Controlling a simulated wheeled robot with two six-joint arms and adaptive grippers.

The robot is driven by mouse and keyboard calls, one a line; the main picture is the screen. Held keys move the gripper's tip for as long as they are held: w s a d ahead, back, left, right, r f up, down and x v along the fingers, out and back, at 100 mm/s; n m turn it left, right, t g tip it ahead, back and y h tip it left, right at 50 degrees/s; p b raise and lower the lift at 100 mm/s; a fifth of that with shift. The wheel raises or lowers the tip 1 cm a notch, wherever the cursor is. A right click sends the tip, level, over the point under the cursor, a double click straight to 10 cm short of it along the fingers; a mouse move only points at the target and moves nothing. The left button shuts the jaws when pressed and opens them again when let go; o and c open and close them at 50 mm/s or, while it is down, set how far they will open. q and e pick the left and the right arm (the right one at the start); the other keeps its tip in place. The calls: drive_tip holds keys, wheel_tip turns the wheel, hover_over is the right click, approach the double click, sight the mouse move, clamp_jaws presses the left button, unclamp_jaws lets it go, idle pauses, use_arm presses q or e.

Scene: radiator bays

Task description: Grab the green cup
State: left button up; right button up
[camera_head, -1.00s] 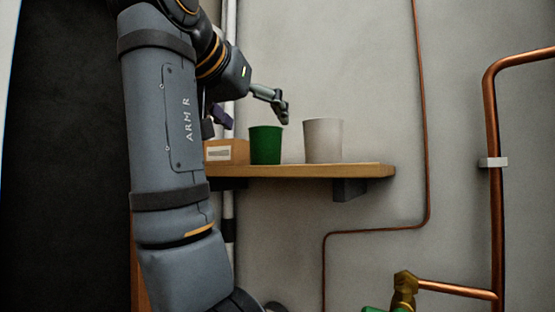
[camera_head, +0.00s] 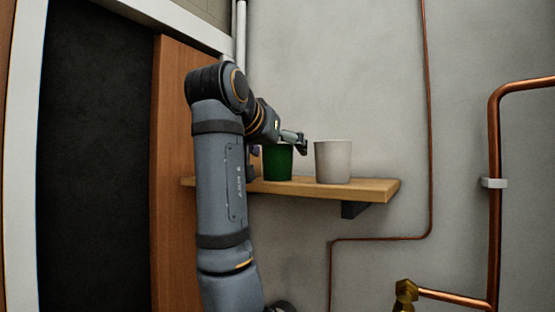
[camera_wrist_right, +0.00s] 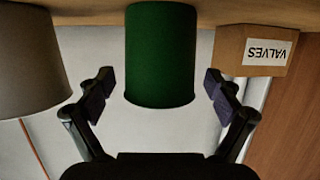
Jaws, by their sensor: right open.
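The green cup (camera_head: 278,165) stands upright on the wooden shelf (camera_head: 375,190). My right gripper (camera_head: 281,148) is at the cup's upper part in the head view, with one finger overlapping its rim. In the right wrist view, which looks upside down, the green cup (camera_wrist_right: 160,55) lies between the two spread fingers of my right gripper (camera_wrist_right: 158,84). A gap shows on each side of the cup, so the fingers appear apart from it. My left gripper is not in view.
A whitish cup (camera_head: 333,162) stands close to the right of the green cup. A cardboard box labelled VALVES (camera_wrist_right: 252,52) is on the green cup's other side, hidden behind my arm in the head view. Copper pipes (camera_head: 494,190) run along the wall at right.

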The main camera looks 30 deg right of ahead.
drive_tip(key=c, duration=1.1)
